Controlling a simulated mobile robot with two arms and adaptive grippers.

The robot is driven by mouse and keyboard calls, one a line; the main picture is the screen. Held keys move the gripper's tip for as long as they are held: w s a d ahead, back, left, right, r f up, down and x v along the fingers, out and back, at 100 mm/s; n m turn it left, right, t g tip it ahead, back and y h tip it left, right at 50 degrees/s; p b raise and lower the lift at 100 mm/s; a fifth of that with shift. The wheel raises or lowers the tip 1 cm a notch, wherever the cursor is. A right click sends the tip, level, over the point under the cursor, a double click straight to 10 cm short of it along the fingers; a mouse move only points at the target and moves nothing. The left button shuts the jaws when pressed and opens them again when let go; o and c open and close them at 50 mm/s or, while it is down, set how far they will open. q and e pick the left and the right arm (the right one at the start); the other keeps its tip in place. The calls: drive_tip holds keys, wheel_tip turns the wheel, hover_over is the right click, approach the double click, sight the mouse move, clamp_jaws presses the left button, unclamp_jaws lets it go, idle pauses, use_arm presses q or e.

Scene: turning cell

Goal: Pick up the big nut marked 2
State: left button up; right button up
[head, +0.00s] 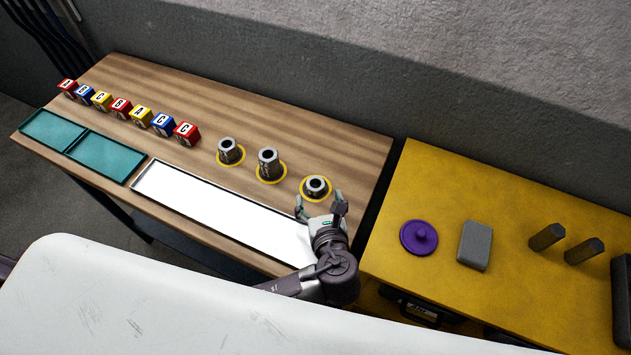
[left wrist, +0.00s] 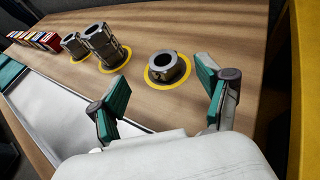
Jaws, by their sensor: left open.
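Three grey metal big nuts stand upright on yellow rings on the wooden table. The left one (head: 228,148) looks of middle height, the middle one (head: 268,160) is the tallest, and the right one (head: 316,185) is the lowest. I cannot read a number 2 on any of them. In the left wrist view the right nut (left wrist: 163,67) lies ahead between the fingers, with the middle nut (left wrist: 103,43) and left nut (left wrist: 74,45) farther left. My left gripper (head: 319,206) is open and empty, just in front of the right nut, apart from it. My right gripper is not in view.
A white tray (head: 148,188) lies along the table's front, with teal trays (head: 105,155) to its left. A row of lettered blocks (head: 120,106) stands behind. The yellow table (head: 440,180) at right holds a purple lidlike disc (head: 419,238), a grey block (head: 474,245) and dark pegs (head: 547,237).

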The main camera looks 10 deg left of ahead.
sight(316, 183)
use_arm(q)
drive_tip(key=x, duration=0.3)
drive_tip(key=shift+p+x, duration=0.5)
drive_tip(key=shift+x, duration=0.5)
drive_tip(key=x, duration=0.2)
drive_tip(key=shift+w+f, duration=0.15)
drive_tip(key=shift+f, duration=0.25)
drive_tip(key=shift+w+a+f+p, duration=0.15)
drive_tip(key=shift+w+f+p, duration=0.05)
drive_tip(key=shift+w+p, duration=0.1)
drive_tip(key=shift+w+f, duration=0.1)
drive_tip(key=shift+w, duration=0.05)
drive_tip(key=c, duration=1.3)
drive_tip(key=shift+c, duration=0.6)
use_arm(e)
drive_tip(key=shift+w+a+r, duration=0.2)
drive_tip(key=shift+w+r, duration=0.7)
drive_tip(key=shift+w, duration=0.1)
